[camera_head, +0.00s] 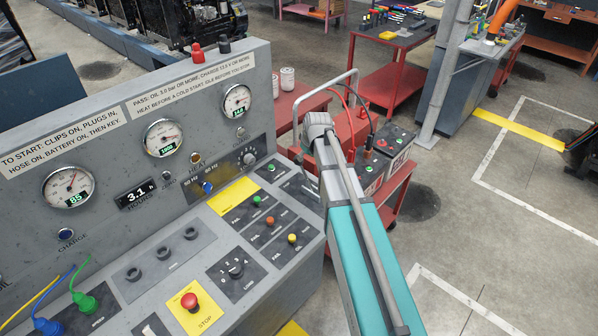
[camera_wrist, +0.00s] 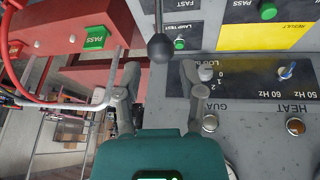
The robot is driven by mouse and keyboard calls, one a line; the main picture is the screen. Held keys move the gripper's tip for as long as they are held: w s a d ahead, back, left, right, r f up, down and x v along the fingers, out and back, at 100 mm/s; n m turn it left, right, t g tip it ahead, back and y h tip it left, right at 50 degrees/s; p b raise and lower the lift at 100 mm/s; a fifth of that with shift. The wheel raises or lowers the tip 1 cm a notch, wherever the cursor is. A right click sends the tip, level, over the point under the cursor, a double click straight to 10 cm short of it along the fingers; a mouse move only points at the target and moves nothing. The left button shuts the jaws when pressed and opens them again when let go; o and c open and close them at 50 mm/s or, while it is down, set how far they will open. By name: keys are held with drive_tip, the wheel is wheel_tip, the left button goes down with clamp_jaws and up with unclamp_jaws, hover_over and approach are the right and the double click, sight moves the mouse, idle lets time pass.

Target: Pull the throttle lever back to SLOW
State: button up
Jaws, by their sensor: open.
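The throttle lever (camera_wrist: 160,46) shows in the wrist view as a dark ball knob on a thin pale rod. The rod runs up out of the top of the picture, so its base is out of view. My gripper (camera_wrist: 159,72) is open and empty. Its two grey fingers stand left and right, and the knob appears just beyond the fingertips, roughly centred in the gap. I cannot tell the depth between them. A FAST label (camera_wrist: 264,4) is at the top edge; no SLOW label is readable. In the head view my arm covers the lever and the gripper.
The grey console (camera_head: 110,245) has gauges, a STOP button (camera_head: 189,301), a selector knob (camera_head: 235,271) and test lamps. Right of it stands a red cart (camera_head: 392,196) with batteries (camera_head: 391,146). Open floor lies farther right.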

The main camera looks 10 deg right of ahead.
sight(301, 165)
drive_tip(key=shift+b+x, duration=4.35)
drive_tip(key=shift+x, duration=0.7)
clamp_jaws()
drive_tip(key=shift+w, duration=0.1)
drive_tip(key=shift+w, duration=0.1)
